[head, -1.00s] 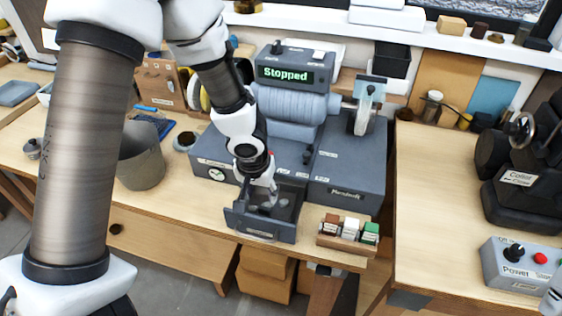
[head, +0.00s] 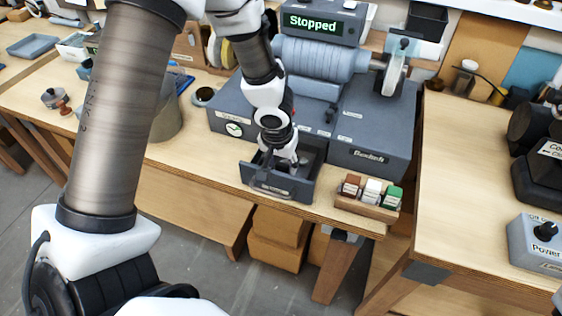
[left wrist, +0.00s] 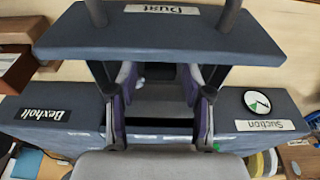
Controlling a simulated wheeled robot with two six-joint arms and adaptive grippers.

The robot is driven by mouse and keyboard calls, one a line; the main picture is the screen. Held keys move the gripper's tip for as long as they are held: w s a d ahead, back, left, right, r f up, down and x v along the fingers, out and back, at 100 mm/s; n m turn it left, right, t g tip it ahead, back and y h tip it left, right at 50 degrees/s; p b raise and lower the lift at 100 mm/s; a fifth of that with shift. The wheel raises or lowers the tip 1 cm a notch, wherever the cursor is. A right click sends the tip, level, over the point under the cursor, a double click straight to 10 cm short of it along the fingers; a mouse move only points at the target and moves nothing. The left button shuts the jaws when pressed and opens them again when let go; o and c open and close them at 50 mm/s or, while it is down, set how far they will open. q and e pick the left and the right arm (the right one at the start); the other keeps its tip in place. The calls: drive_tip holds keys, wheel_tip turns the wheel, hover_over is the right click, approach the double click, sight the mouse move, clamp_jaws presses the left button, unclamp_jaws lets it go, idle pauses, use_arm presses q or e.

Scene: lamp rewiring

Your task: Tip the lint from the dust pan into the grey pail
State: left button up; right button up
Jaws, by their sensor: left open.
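The dust pan (head: 300,190) is a dark grey drawer-like tray sticking out from the front of the grey machine. Its front, labelled "Dust", also shows in the left wrist view (left wrist: 160,35), with two handle posts. My left gripper (head: 288,158) is over the pan from above. In the left wrist view its two fingers (left wrist: 162,105) are apart, with the pan's inside between and beyond them. Lint is too small or shaded to tell clearly. The grey pail (head: 168,118) stands on the bench to the left, mostly hidden behind my left arm. My right gripper is out of view.
The machine (head: 375,135) reads "Stopped" on its display. A wooden rack with brown, white and green blocks (head: 367,203) sits right of the pan near the bench edge. A black machine and a power box (head: 540,243) stand on the right bench. Open floor lies in front.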

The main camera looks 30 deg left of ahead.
use_arm(q)
clamp_jaws()
drive_tip(key=shift+s, duration=0.1)
drive_tip(key=shift+s+d+r+b, duration=0.1)
drive_tip(key=shift+s+b, duration=0.2)
drive_tip(key=shift+b, duration=0.15)
wheel_tip(320, 180, up, 9)
drive_tip(key=p, duration=0.8)
idle(0.5)
